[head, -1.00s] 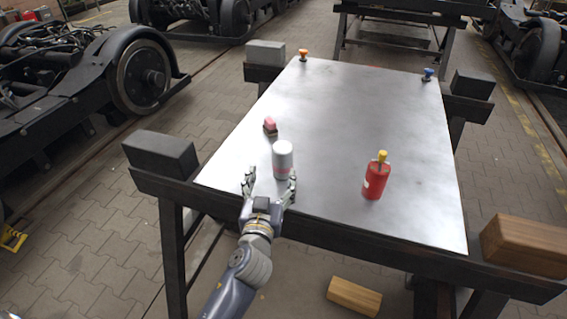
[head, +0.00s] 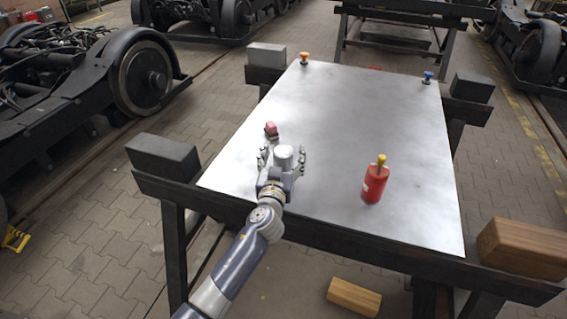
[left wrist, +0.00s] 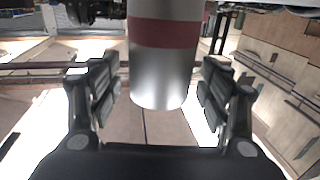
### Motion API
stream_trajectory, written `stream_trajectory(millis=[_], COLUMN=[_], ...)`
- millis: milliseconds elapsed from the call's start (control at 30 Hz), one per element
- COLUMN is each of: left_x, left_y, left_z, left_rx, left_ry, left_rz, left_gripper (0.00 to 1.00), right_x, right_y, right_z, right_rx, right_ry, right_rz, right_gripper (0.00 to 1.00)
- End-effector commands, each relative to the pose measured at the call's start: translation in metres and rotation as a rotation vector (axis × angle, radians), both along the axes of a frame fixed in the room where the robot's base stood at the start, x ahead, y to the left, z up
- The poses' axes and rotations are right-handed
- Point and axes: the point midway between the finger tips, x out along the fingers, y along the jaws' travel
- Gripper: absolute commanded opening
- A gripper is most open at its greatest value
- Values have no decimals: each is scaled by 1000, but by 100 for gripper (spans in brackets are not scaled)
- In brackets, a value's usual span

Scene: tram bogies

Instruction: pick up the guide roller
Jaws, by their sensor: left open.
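The guide roller, as I take it, is the upright light grey cylinder (head: 284,152) on the near left part of the metal tabletop (head: 340,125). It fills the upper middle of the left wrist view (left wrist: 165,62), with a dark red band around it. My left gripper (head: 282,157) is open, with one finger on each side of the roller. In the left wrist view, gaps show between the roller and the fingers (left wrist: 160,82). The roller's lower part is hidden by the hand in the head view. My right gripper is not in view.
A small red and dark object (head: 271,129) stands just behind and left of the roller. A red bottle with a yellow top (head: 374,182) stands to the right. Orange (head: 304,58) and blue (head: 428,77) knob-like pieces stand at the far corners. The table's middle is clear.

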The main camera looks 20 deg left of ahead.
Motion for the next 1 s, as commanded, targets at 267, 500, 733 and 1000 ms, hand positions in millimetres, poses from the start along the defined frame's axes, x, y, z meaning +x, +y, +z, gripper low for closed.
stream_trajectory(millis=[267,500,733,1000], left_x=[5,5,5,5], left_y=[1,1,0,1], left_z=[-1,-1,0,6], left_rx=[-1,-1,-1,-2], left_ry=[1,1,0,-1], left_rz=[0,0,0,0], left_gripper=[71,28,19,19], right_x=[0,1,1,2], right_y=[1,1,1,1], right_z=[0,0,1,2], right_rx=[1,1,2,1], right_ry=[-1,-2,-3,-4], right_rz=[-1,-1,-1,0], right_gripper=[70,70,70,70])
